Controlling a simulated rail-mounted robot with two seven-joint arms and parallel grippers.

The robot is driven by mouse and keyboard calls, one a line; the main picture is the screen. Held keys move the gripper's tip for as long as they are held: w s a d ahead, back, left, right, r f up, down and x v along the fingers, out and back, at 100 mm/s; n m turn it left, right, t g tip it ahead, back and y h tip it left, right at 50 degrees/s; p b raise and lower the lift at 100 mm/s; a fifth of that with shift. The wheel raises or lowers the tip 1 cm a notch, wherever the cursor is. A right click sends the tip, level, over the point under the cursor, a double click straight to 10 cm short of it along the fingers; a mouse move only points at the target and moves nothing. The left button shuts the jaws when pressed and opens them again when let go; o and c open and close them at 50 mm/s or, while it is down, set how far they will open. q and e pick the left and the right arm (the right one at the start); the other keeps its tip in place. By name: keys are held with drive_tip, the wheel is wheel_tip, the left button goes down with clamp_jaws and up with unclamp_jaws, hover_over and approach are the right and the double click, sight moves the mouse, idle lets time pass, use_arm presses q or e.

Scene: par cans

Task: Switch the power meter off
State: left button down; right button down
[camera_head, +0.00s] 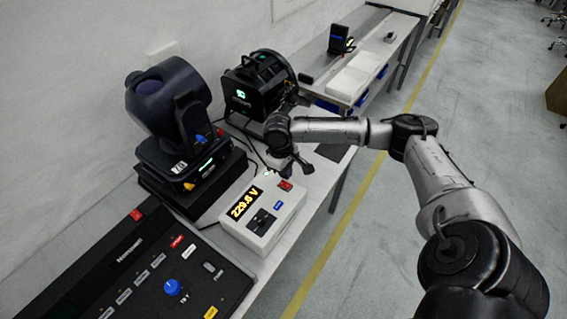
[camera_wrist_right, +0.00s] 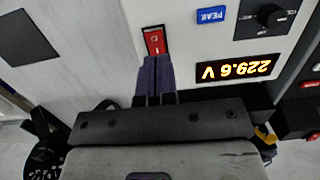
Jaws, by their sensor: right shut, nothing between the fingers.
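The power meter (camera_head: 290,209) is a white box on the bench with a lit yellow display (camera_head: 245,201) reading 229.6 V. A red rocker switch (camera_head: 286,185) sits at its far right corner. In the right wrist view the switch (camera_wrist_right: 155,41) shows just ahead of the fingertips, and the display (camera_wrist_right: 237,69) is lit to the right. My right gripper (camera_wrist_right: 157,62) is shut and empty, its tips overlapping the switch's near end in the picture; I cannot tell whether they touch it. My left gripper is not in view.
The meter also carries a blue PEAK button (camera_wrist_right: 211,15) and a black knob (camera_wrist_right: 272,16).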

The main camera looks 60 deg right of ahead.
sight(288, 189)
drive_tip(key=f, duration=0.4)
drive_tip(key=shift+s+f+b, duration=0.35)
drive_tip(key=shift+f+b, duration=0.05)
drive_tip(key=shift+f, duration=0.5)
